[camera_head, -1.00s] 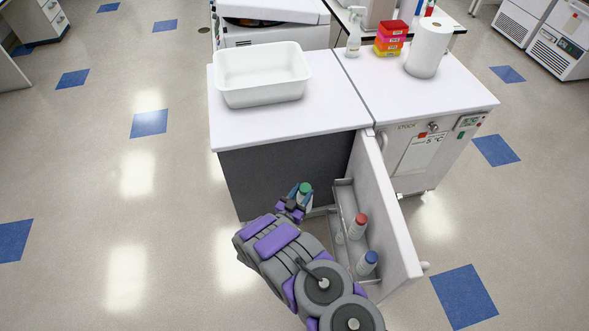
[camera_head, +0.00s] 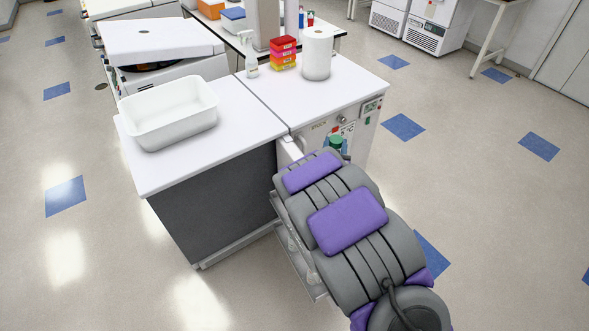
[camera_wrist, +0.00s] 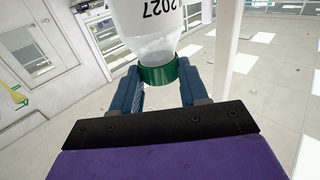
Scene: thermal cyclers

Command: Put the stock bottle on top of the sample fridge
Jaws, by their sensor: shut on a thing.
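The stock bottle has a green cap (camera_head: 336,142) that shows just past my arm in the head view, in front of the right-hand white cabinet. In the wrist view the bottle (camera_wrist: 155,35) is pale and translucent, with "2027" inverted on it. My gripper (camera_wrist: 158,88) is shut around its green cap; my forearm hides most of it in the head view. Two white-topped cabinets stand side by side. The right one (camera_head: 372,120) has a small display and lettering like "STOCK". The left one (camera_head: 215,205) has a dark front. I read no sample-fridge label.
A white tub (camera_head: 172,125) takes up much of the left top. A spray bottle (camera_head: 251,65), stacked coloured boxes (camera_head: 284,52) and a paper roll (camera_head: 317,55) stand along the back of the right top. Its front part is clear. The open door with shelves is mostly behind my arm.

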